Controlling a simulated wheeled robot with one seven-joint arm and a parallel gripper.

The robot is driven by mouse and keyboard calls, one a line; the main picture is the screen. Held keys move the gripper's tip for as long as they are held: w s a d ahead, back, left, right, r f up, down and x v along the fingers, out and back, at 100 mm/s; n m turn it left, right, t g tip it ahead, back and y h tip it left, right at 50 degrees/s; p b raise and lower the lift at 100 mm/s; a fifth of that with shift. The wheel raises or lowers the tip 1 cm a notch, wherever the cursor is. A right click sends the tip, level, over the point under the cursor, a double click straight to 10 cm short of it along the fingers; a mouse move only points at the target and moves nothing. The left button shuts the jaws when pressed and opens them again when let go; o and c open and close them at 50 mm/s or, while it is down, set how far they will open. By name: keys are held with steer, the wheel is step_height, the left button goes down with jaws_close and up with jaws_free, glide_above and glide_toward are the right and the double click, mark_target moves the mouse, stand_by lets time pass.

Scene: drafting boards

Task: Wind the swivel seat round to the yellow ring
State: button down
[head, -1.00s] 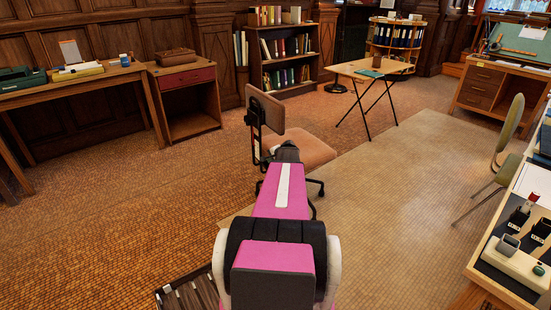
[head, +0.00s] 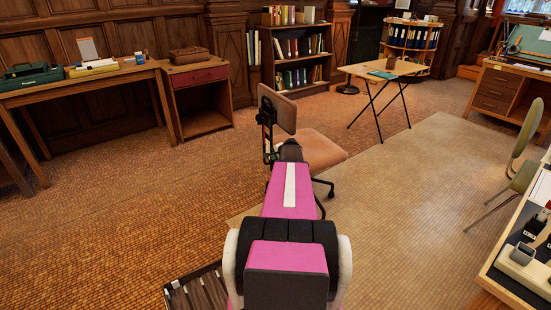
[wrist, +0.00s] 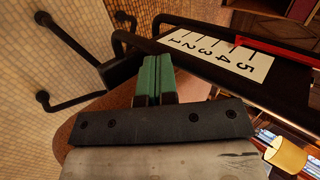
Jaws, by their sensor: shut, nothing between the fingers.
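The swivel seat is a chair with a tan cushion (head: 322,151), a brown backrest (head: 277,108) on a black bracket and a dark wheeled base. It stands just beyond my arm in the head view, its backrest at the left. My gripper (wrist: 156,68) shows in the wrist view with its green fingers together and nothing between them. They are close to a black bar and a white card (wrist: 218,54) numbered 1 to 5; contact cannot be told. A yellow round piece (wrist: 287,156) is at lower right; whether it is the yellow ring is unclear. My arm hides the gripper in the head view.
A folding table (head: 385,70) stands behind the chair, a green chair (head: 525,165) and a desk (head: 520,265) to the right. A side table (head: 80,85) and red-drawer cabinet (head: 196,103) line the left wall. The floor left of my arm is open.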

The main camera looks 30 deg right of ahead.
steer(key=w+d+m+h, duration=0.1)
steer(key=w+d+m, duration=0.1)
steer(key=w, duration=0.6)
steer(key=w+d+m+h, duration=0.2)
steer(key=w, duration=0.6)
steer(key=w+d+m+h, duration=0.2)
steer(key=w+d, duration=0.1)
steer(key=w, duration=0.5)
steer(key=shift+w+g, duration=0.35)
steer(key=shift+g, duration=0.05)
steer(key=shift+w+d, duration=0.7)
steer(key=shift+d, duration=0.2)
steer(key=shift+w+d, duration=0.7)
steer(key=shift+d, duration=0.2)
steer(key=w+d+m+g+h, duration=0.1)
steer(key=d+m+h, duration=0.1)
steer(key=d, duration=0.8)
steer(key=w+d+m+g+h, duration=0.2)
steer(key=d+m, duration=0.2)
steer(key=d, duration=0.6)
steer(key=shift+m, duration=0.4)
